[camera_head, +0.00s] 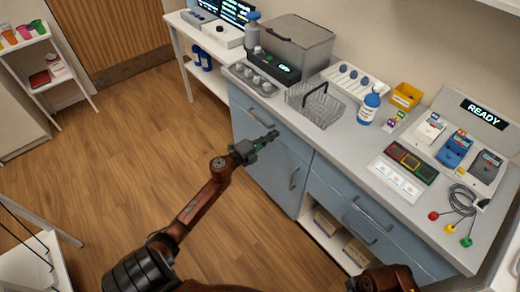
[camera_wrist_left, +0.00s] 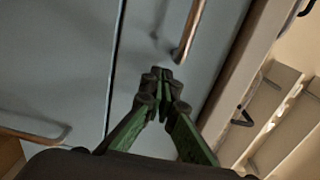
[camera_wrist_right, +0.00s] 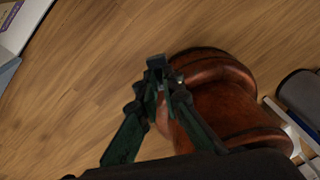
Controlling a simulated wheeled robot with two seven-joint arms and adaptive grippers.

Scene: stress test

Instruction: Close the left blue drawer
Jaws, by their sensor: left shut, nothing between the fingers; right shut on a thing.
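The left blue drawer (camera_head: 240,101) is the top front of the left cabinet, under the counter edge. My left gripper (camera_head: 274,133) is shut and empty in front of its face and hides part of it. Whether the drawer stands slightly out or flush I cannot tell. In the left wrist view, the shut fingertips (camera_wrist_left: 162,74) are close to blue-grey fronts, just below a metal bar handle (camera_wrist_left: 190,32). My right gripper (camera_wrist_right: 158,68) shows only in its wrist view, beside a red-brown part of my own body. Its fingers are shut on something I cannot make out.
Below the drawer is a blue door with a handle (camera_head: 293,178). To the right are blue drawers with handles (camera_head: 367,214) above an open shelf with boxes (camera_head: 328,222). The counter (camera_head: 345,138) holds a wire basket (camera_head: 312,103), a bottle and devices.

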